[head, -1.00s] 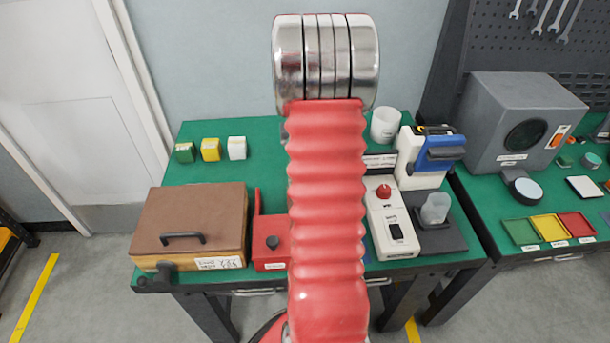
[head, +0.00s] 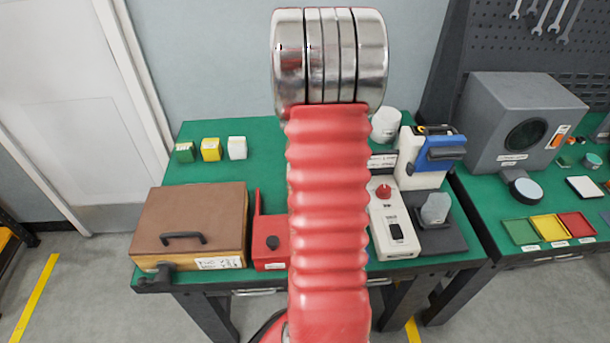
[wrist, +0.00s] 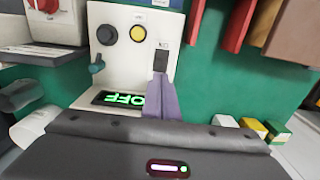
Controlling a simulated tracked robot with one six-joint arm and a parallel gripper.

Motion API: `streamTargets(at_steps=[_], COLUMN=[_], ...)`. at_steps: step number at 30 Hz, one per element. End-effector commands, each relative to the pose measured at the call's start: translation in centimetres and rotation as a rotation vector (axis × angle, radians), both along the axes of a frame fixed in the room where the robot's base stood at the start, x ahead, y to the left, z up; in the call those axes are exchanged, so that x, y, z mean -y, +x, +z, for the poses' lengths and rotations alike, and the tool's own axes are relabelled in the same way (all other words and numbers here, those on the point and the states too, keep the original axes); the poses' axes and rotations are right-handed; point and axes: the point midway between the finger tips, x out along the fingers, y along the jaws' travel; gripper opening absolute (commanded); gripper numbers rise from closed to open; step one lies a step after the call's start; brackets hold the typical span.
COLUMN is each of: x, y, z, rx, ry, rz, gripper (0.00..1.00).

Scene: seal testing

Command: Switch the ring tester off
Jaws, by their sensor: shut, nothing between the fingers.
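The ring tester appears to be the white panel (wrist: 125,55) in the wrist view, seen upside down. It has a black knob, a yellow button (wrist: 138,34), a teal lever (wrist: 97,64) and a dark switch slot (wrist: 161,58). In the head view my arm hides most of this device and my gripper.
On the green bench stand a white box with a red knob (head: 383,192), a red box (head: 271,246), a brown-lidded case (head: 190,220), a white cup (head: 385,125) and a blue-and-white device (head: 420,160). Small green, yellow and white blocks (head: 210,149) sit at the back left.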

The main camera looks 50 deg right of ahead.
Motion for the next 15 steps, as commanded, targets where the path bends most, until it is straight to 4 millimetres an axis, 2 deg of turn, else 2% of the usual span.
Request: streamTargets(at_steps=[9, 15], x=[0.0, 0.0], y=[0.0, 0.0], z=[1.7, 1.8], rx=[0.001, 0.000], ry=[-0.001, 0.000], rz=[0.000, 0.000], gripper=[0.00, 0.00])
